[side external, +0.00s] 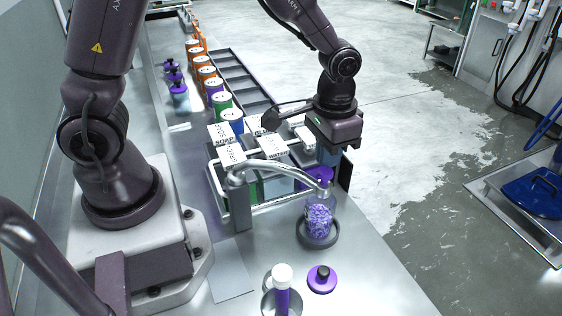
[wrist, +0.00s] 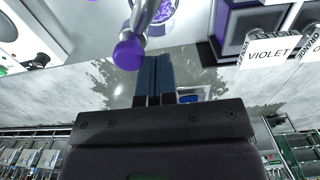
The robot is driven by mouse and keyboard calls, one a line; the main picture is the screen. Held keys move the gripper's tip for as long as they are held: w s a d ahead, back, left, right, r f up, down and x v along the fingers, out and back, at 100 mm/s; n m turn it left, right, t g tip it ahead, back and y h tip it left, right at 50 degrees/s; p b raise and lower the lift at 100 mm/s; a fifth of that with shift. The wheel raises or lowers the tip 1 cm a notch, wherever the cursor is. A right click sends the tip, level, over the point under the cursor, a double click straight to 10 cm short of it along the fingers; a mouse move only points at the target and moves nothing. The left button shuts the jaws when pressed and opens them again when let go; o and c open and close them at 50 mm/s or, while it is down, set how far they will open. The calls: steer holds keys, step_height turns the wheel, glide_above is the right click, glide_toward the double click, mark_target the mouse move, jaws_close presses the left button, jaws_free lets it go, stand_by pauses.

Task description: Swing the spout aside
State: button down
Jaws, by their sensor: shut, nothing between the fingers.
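The spout (side external: 275,168) is a curved silver pipe running from a grey post (side external: 237,205) to a glass jar (side external: 319,220) of purple-and-white material. Its outlet end is over the jar. A purple knob (side external: 319,177) sits near that end. In the wrist view the spout (wrist: 143,15) and its knob (wrist: 128,54) show at top, with part of the jar (wrist: 164,8). My gripper (side external: 328,158) is shut and empty beside the knob. In the wrist view its blue fingertips (wrist: 152,60) are just right of the knob; I cannot tell whether they touch it.
A rack of labelled containers (side external: 232,157) stands behind the spout, close to my gripper. The wrist view shows a VIOLET label (wrist: 268,52) at right. The bench's right edge is near the jar.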

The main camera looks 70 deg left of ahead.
mark_target(326, 173)
steer(key=shift+d, duration=0.15)
steer(key=shift+s+d, duration=0.6)
steer(key=shift+d, duration=0.35)
steer(key=shift+s+d, duration=0.25)
steer(key=shift+d, duration=0.1)
steer(key=shift+s+d, duration=0.5)
steer(key=shift+d, duration=0.1)
steer(key=shift+s+d, duration=0.75)
steer(key=shift+s, duration=0.05)
